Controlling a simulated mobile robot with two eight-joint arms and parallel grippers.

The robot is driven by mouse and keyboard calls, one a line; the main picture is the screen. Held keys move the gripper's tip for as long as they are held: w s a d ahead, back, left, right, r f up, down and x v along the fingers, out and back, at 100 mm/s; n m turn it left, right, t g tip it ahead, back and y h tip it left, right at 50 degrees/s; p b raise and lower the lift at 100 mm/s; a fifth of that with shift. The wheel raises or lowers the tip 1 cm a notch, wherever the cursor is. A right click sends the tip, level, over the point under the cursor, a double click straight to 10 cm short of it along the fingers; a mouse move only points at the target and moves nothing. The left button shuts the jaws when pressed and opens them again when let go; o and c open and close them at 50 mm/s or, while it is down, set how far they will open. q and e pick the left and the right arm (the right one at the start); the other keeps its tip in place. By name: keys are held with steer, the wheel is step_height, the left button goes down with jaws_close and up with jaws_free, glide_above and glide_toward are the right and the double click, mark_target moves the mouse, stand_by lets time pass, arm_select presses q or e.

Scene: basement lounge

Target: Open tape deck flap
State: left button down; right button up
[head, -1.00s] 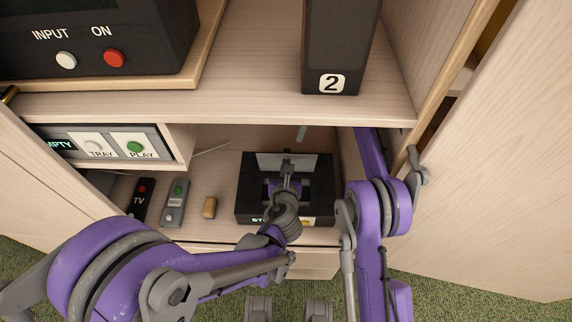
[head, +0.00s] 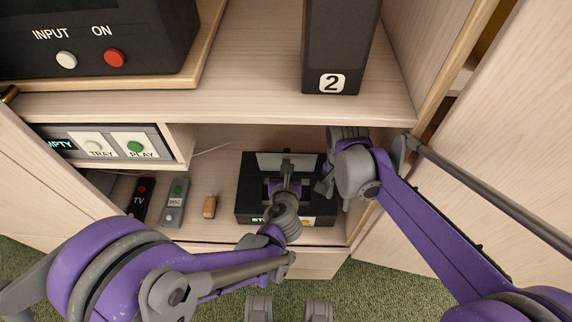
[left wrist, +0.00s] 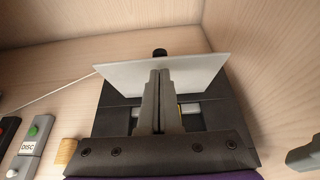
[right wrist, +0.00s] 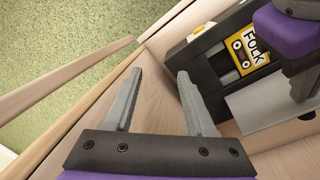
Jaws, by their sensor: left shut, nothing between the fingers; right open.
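The black tape deck (head: 246,200) stands on the cabinet's lower shelf. Its pale grey flap (head: 304,160) is raised, tilted up at the back of the deck; it also shows in the left wrist view (left wrist: 205,78). My left gripper (head: 287,160) is shut and empty; its fingertips are up against or just in front of the flap in the left wrist view (left wrist: 160,75), contact unclear. My right gripper (right wrist: 160,74) is open and empty, just right of the deck. A yellow FOLK cassette (right wrist: 248,46) shows on the deck in the right wrist view.
A TV remote (head: 142,200), a DISC remote (head: 174,203) and a small tan block (head: 209,207) lie left of the deck. The cabinet side wall is close on the right. A shelf with a dark speaker (head: 336,45) is above. An open door (head: 490,140) stands right.

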mark_target(287, 149)
steer(key=s+r+n+g+y, duration=0.1)
steer(key=s+r+n+g, duration=0.1)
steer(key=s, duration=0.8)
steer(key=s+r+n+g+y, duration=0.1)
steer(key=s+r+g, duration=0.1)
steer(key=s, duration=0.8)
arm_select(q)
steer(key=shift+w+r+g+p, duration=0.2)
steer(key=shift+w+g+p, duration=0.1)
steer(key=shift+w, duration=0.1)
steer(key=shift+w+r+g+p, duration=0.2)
steer(key=shift+w+g, duration=0.1)
steer(key=shift+w, duration=0.1)
steer(key=shift+w+a+r+g, duration=0.1)
steer(key=shift+w+r+g, duration=0.15)
steer(key=shift+w+g, duration=0.35)
steer(key=shift+w+r, duration=0.15)
steer(key=shift+w, duration=0.9)
arm_select(e)
steer(key=w+d+f+n+t+h, duration=0.1)
steer(key=w+d+f+n+t, duration=0.1)
steer(key=w+d+n+t, duration=0.3)
steer(key=w+d+t, duration=0.1)
steer(key=t, duration=0.3)
steer(key=shift+d+f+t, duration=0.25)
steer(key=shift+d+t, duration=0.15)
steer(key=shift+w, duration=0.1)
